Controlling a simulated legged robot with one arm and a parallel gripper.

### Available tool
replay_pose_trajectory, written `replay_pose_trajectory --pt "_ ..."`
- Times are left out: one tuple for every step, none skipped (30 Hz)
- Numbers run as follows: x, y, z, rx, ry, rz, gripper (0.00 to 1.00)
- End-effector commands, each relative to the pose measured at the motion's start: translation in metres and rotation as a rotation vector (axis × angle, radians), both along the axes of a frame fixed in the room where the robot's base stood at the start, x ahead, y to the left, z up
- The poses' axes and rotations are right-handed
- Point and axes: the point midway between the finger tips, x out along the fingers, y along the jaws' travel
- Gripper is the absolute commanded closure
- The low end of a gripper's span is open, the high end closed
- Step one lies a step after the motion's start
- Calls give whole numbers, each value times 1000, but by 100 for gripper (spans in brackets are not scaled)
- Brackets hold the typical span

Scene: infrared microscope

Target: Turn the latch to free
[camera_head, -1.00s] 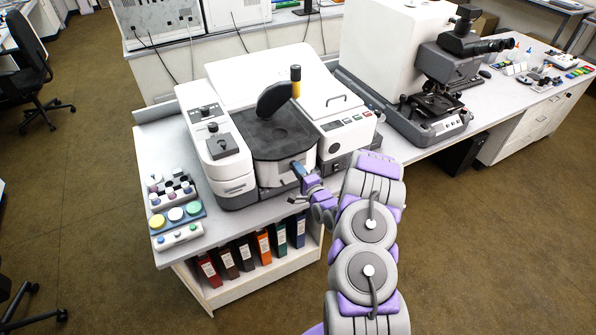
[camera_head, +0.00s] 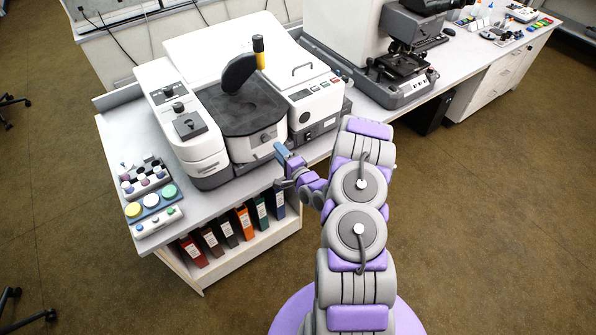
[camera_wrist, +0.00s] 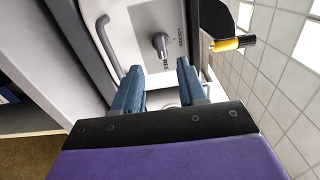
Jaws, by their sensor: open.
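The latch (camera_wrist: 161,45) is a small grey knob with a short lever on a white panel in the wrist view. Printed words stand beside it; one reads like LOCKED. In the head view the instrument's front panel (camera_head: 262,137) shows, with the latch too small to make out clearly. My gripper (camera_wrist: 159,84) is open, its two blue fingers pointing at the panel, with the latch beyond the tips and between them. Nothing is between the fingers. In the head view my gripper (camera_head: 281,152) is just in front of the instrument's front panel.
A curved bar handle (camera_wrist: 108,45) is left of the latch in the wrist view. A dark arm with a yellow-banded knob (camera_head: 261,58) rises above the instrument. Coloured binders (camera_head: 244,222) stand on the shelf below. A microscope (camera_head: 400,60) stands to the right.

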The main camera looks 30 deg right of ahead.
Motion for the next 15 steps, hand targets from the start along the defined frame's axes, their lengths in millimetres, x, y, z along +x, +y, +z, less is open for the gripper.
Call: replay_pose_trajectory --pt "-10 -3 0 2 0 -4 58" --pt "-14 -3 0 2 0 -3 58" --pt "-21 -3 0 0 0 -4 58" --pt "-26 -3 0 1 1 -3 58" --pt "-32 -3 0 3 2 -3 58" --pt "-38 -3 -1 2 4 -3 58" --pt "-43 -4 -1 3 4 -3 58" --pt "-48 -3 -1 3 4 -3 58" --pt "-54 -3 -1 2 3 -2 58" --pt "-59 -3 0 2 2 -3 58" --pt "-63 -4 0 2 1 -4 58" --pt "-69 -5 -1 1 1 -4 58" --pt "-73 -5 -1 0 1 -3 58" --pt "-78 -5 -1 1 2 -2 58" --pt "-83 -5 -1 2 2 -3 58"
